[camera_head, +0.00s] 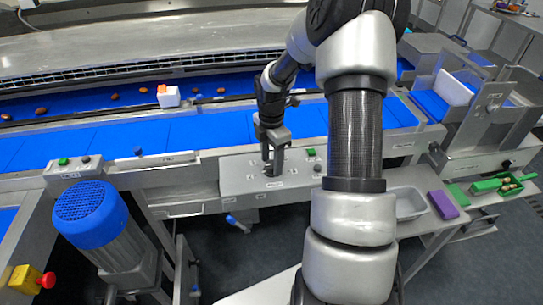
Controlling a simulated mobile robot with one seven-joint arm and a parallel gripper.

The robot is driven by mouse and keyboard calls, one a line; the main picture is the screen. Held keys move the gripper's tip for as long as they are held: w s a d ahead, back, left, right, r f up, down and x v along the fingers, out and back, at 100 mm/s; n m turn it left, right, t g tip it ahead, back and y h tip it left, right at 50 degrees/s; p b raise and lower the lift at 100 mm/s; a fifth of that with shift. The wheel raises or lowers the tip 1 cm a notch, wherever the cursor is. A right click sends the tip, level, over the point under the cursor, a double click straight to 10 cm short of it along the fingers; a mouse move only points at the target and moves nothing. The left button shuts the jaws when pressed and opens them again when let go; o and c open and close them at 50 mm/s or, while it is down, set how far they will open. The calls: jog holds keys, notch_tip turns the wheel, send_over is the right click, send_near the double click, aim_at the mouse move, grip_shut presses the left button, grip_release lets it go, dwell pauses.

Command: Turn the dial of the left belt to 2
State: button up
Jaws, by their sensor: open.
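My gripper (272,168) points down over the grey control panel (235,182) in the middle of the belt frame. Its jaws are open, around or just above a small dial spot ringed by small labels. The dial there is mostly hidden by the fingers, and I cannot tell whether they touch it. The labels are too small to read. A smaller control box (73,174) at the left end carries a green button (63,161) and a dark knob (85,159). I cannot tell from labels which dial belongs to the left belt.
Blue belts (190,135) run behind the panel, with several dates and a white block (168,96) with an orange top. A blue-capped motor (90,213) stands front left. A grey tray (405,203), purple block (443,204) and green tray (487,186) lie right. My arm hides the centre right.

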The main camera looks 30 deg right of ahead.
aim_at(271, 164)
notch_tip(271, 164, up, 17)
jog(key=shift+r, duration=0.2)
dwell(0.7)
